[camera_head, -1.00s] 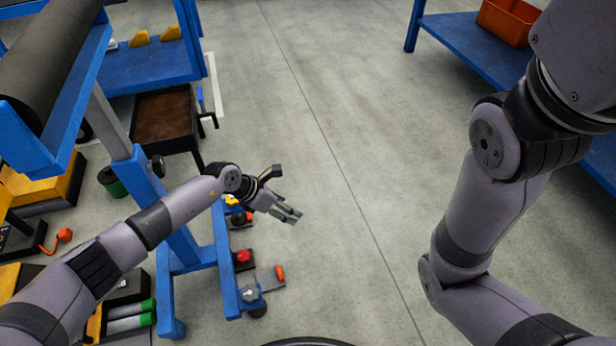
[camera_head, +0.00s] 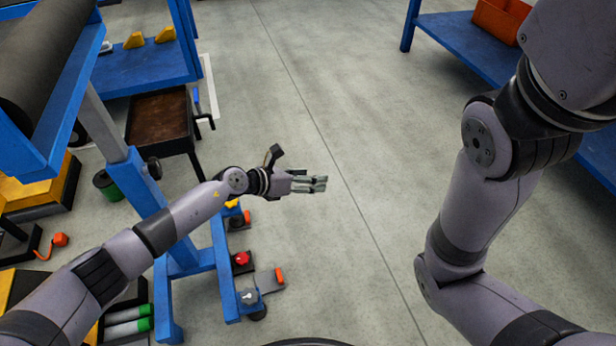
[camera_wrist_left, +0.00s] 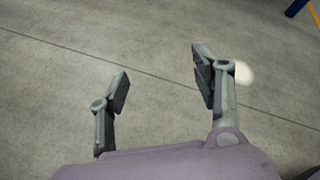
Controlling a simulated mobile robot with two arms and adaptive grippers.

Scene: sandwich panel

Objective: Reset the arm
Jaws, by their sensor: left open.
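My left gripper (camera_head: 322,184) is stretched out over the bare floor, to the right of the blue stand. In the left wrist view the left gripper (camera_wrist_left: 160,85) has its two fingers spread apart, with only floor between them. It holds nothing. My right arm (camera_head: 480,200) fills the right side of the head view, bent at the elbow. Its gripper is outside the frame.
A blue roller stand (camera_head: 138,185) with red knobs at its feet stands close beside my left arm. A brown tray (camera_head: 158,118) is behind it. A blue shelf (camera_head: 465,45) with an orange bin (camera_head: 500,18) stands at upper right. The grey floor (camera_head: 300,100) between is clear.

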